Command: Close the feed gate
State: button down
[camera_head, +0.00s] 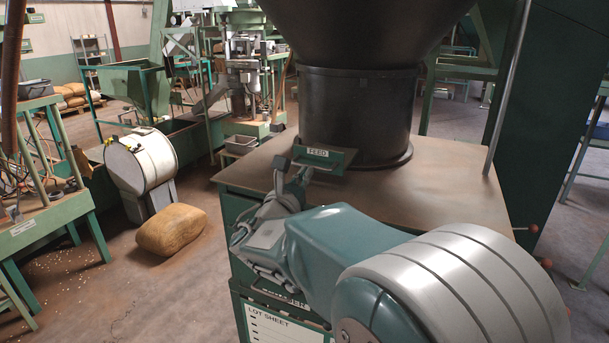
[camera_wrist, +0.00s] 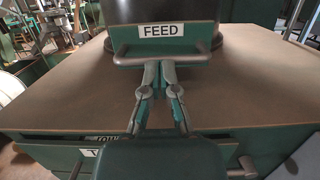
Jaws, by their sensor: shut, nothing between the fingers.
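The feed gate is a green plate with a white FEED label (camera_wrist: 164,31), sticking out at the foot of the black hopper neck. The gate (camera_head: 340,160) also shows in the head view, on the near side of the neck. A dark bar handle (camera_wrist: 193,58) runs along its front in the wrist view. My gripper (camera_wrist: 161,66) is shut and empty, with its fingertips at the middle of the handle. I cannot tell whether they touch it. In the head view my gripper (camera_head: 290,172) is beside the gate's left end, partly hidden by my arm. How far the gate stands out is unclear.
The hopper neck (camera_head: 357,118) stands on a brown cabinet top (camera_head: 450,185) that is mostly bare. Drawers with bar handles (camera_wrist: 243,168) are below its front edge.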

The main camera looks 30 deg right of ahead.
aim_at(317, 162)
jog(key=x, duration=0.2)
jog(key=f+x, duration=0.1)
jog(key=x, duration=0.5)
jog(key=shift+w+d+f, duration=0.2)
jog(key=shift+d+f, duration=0.05)
jog(key=shift+a, duration=0.15)
jog(key=shift+r, duration=0.1)
